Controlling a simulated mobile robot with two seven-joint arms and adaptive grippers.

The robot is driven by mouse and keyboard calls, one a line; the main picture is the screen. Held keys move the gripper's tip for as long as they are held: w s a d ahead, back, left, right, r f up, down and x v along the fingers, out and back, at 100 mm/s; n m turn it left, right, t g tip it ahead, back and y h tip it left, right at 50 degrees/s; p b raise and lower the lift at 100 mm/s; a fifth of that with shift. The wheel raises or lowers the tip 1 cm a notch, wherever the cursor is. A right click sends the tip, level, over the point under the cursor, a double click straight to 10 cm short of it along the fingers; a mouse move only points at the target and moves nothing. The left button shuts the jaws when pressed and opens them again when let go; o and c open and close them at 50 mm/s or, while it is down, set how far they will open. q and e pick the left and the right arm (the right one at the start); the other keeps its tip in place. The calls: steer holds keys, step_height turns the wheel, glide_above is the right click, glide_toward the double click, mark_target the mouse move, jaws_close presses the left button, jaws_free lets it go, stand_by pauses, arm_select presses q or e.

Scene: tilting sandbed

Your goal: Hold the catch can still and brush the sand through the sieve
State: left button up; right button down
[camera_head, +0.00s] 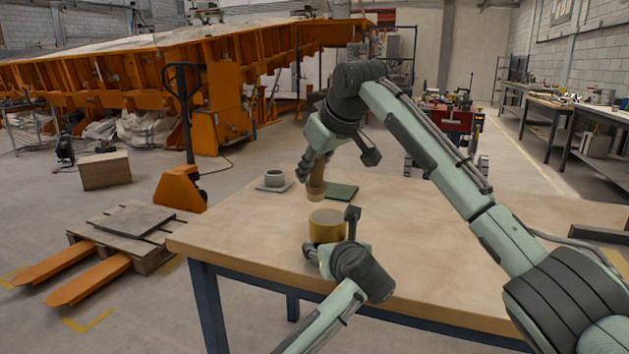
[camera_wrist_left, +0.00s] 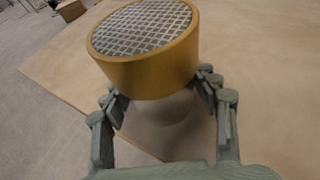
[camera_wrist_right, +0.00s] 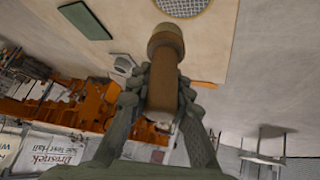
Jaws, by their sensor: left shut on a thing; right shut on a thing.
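A brass-coloured sieve (camera_head: 326,229) with grey mesh on top sits near the table's front left edge. In the left wrist view, the sieve (camera_wrist_left: 150,68) is above a pale catch can (camera_wrist_left: 176,108), which is partly hidden. My left gripper (camera_head: 322,254) is shut around the can just below the sieve. My right gripper (camera_head: 316,172) is shut on a brown brush (camera_head: 316,189), held tip down above the sieve's back left. In the right wrist view, the brush (camera_wrist_right: 164,75) ends short of the sieve (camera_wrist_right: 184,6), apart from it. I cannot make out loose sand on the mesh.
A green pad (camera_head: 341,191) lies behind the sieve. A small pale cup on a flat base (camera_head: 274,180) stands at the back left of the table.

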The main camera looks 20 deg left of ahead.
steer(key=shift+r, duration=2.6)
arm_select(q)
steer(key=o, duration=1.5)
steer(key=v, duration=1.2)
